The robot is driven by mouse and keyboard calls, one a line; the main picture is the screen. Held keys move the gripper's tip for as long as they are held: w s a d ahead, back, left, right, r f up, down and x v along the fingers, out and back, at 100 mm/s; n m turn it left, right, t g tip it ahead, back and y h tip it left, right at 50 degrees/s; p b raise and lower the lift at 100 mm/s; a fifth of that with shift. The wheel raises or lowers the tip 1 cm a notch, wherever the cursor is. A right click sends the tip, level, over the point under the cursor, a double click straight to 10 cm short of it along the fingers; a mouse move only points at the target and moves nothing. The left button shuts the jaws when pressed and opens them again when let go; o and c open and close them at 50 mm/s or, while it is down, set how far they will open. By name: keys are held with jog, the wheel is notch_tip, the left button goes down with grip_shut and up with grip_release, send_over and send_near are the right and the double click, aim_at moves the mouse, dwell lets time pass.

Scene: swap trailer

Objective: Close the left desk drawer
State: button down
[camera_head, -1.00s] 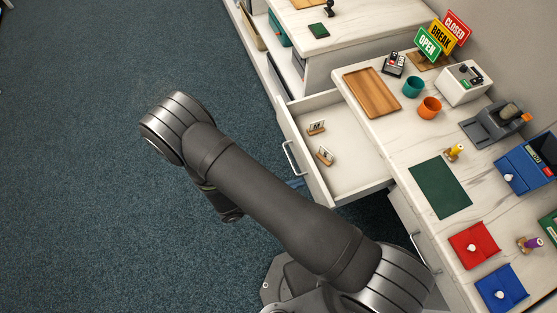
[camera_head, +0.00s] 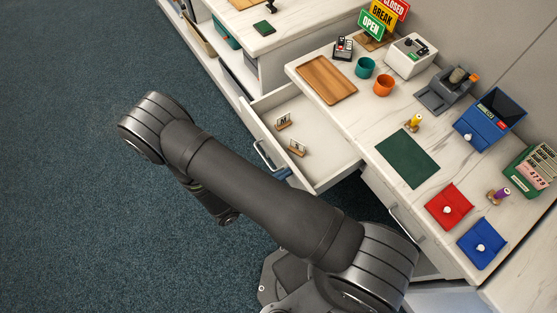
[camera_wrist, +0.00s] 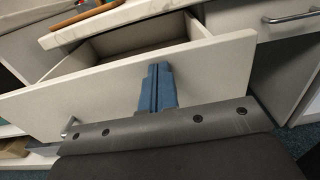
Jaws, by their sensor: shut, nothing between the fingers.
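The desk drawer (camera_head: 312,158) is white and pulled well out from under the left part of the marble-topped desk. Its front with the bar handle (camera_head: 263,155) faces the open floor. Two small labelled stands (camera_head: 284,121) lie inside it. My gripper (camera_wrist: 157,88) has blue fingers, closed together and empty. In the wrist view they point at the drawer front (camera_wrist: 105,92), right of the handle (camera_wrist: 68,127). They are at or very near the panel; I cannot tell if they touch. In the head view the blue tip (camera_head: 283,173) shows beside the handle, partly hidden by my arm.
The desk top holds a wooden tray (camera_head: 326,80), teal cup (camera_head: 365,67), orange cup (camera_head: 384,85), green mat (camera_head: 407,159) and red pouch (camera_head: 449,207). A shut compartment with a handle (camera_head: 402,224) lies right of the drawer. The carpet (camera_head: 70,220) at left is clear.

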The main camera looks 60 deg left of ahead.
jog(key=w, duration=2.3)
jog(key=shift+w, duration=0.25)
jog(key=shift+w+a+r, duration=0.1)
jog(key=shift+a, duration=0.05)
jog(key=s, duration=1.4)
jog(key=shift+s, duration=0.35)
jog(key=shift+w, duration=0.1)
jog(key=w, duration=1.3)
jog(key=shift+w, duration=0.35)
